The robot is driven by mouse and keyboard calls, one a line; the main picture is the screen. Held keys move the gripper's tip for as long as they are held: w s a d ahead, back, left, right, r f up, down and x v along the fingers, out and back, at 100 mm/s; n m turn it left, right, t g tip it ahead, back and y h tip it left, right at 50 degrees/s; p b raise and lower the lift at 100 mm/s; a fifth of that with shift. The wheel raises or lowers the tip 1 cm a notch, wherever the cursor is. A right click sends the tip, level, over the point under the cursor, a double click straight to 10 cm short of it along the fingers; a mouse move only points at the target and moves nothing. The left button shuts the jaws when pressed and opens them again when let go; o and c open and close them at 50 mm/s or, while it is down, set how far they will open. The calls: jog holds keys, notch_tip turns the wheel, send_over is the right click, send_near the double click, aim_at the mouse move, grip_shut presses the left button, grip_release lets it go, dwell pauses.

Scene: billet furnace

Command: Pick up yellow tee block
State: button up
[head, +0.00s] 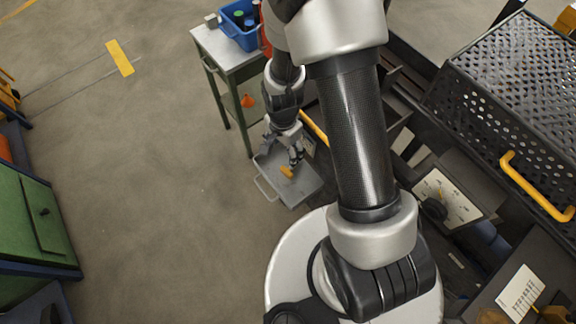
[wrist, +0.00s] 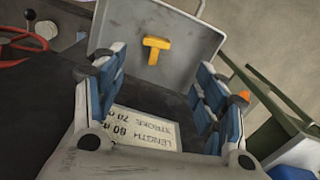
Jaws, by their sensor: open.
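The yellow tee block (wrist: 155,47) lies flat on a grey metal tray (wrist: 199,72) in the wrist view, beyond my fingertips and between their lines. The block (head: 287,171) also shows in the head view on the tray (head: 303,192), close to my fingers. My gripper (wrist: 160,78) is open and empty, its two blue-padded fingers spread wide. In the head view my gripper (head: 297,160) hangs over the back part of the tray. A gap appears to remain between the fingertips and the block.
A side table (head: 232,45) with a blue bin (head: 237,36) stands behind the tray. A dark machine with a perforated cover (head: 525,85) and yellow handle (head: 535,187) fills the right. A printed label (wrist: 144,130) shows below my fingers.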

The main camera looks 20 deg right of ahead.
jog(key=b, duration=0.2)
send_over(285, 172)
jog(key=f, duration=0.8)
jog(key=shift+w+f, duration=0.2)
jog(key=shift+f, duration=0.15)
jog(key=f+b, duration=0.2)
jog(key=f, duration=0.3)
jog(key=shift+s+f+b, duration=0.15)
jog(key=shift+s+b, duration=0.05)
jog(key=shift+b, duration=0.2)
jog(key=shift+c, duration=0.4)
jog(key=c, duration=1.3)
